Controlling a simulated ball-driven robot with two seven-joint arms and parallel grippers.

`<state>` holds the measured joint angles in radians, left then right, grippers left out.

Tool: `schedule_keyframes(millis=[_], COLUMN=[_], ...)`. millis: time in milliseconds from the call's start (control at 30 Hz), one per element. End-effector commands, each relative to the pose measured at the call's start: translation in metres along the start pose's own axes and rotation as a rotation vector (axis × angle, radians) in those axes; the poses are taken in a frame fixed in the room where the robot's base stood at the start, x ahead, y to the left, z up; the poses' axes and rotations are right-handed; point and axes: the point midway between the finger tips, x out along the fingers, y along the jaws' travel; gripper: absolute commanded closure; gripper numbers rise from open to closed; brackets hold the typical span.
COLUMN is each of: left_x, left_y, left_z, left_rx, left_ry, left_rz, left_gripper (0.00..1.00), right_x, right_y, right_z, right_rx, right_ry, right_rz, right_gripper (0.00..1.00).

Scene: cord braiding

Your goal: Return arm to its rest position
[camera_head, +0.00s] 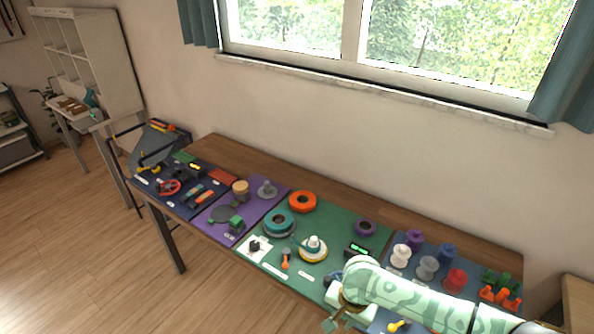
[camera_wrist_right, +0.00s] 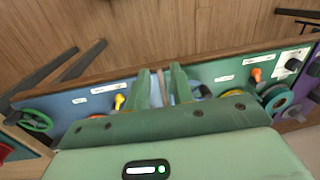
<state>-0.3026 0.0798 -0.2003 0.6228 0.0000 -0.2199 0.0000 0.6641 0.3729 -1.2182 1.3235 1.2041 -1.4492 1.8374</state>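My right arm (camera_head: 430,298) comes in from the lower right in the head view, pale green with darker patches. It reaches over the front of the table. My right gripper (camera_head: 345,318) hangs at the table's front edge, partly cut by the picture's bottom. In the right wrist view its two green fingers (camera_wrist_right: 162,88) stand apart, with a thin pale brown strip showing between them. I see no object clearly held. My left arm and gripper are not in view.
The long wooden table (camera_head: 225,147) carries blue, purple and green mats. An orange ring (camera_head: 302,202), a teal ring (camera_head: 279,224) and several spools such as the red spool (camera_head: 454,280) lie there. A yellow-handled tool (camera_head: 397,326) lies close to my arm. The floor (camera_head: 120,285) in front is clear.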

Motion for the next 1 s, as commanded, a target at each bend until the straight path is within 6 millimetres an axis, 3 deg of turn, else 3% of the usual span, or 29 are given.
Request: schedule_keyframes(millis=[167, 333, 467, 533, 700, 800, 900, 1000], left_x=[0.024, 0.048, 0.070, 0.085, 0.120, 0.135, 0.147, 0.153], left_y=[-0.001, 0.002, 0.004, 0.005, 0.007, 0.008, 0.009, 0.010], left_z=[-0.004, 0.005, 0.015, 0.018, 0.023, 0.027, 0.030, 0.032], left_rx=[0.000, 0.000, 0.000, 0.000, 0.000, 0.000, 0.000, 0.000], left_ry=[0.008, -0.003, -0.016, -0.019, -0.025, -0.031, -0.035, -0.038], left_rz=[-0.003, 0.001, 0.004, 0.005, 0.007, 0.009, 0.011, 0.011], left_gripper=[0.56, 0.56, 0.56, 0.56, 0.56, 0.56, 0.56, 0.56], right_x=[0.055, 0.124, 0.189, 0.231, 0.325, 0.360, 0.380, 0.389], right_y=[0.008, 0.033, 0.073, 0.106, 0.210, 0.268, 0.314, 0.345], right_z=[0.002, 0.006, 0.019, 0.035, 0.104, 0.155, 0.202, 0.237], right_rx=[-0.048, -0.124, -0.205, -0.266, -0.468, -0.596, -0.705, -0.788], right_ry=[0.008, 0.045, 0.084, 0.106, 0.125, 0.108, 0.080, 0.055], right_rz=[-0.065, -0.119, -0.127, -0.112, -0.030, 0.022, 0.060, 0.084], right_gripper=[0.77, 0.77, 0.77, 0.77, 0.77, 0.77, 0.77, 0.77])
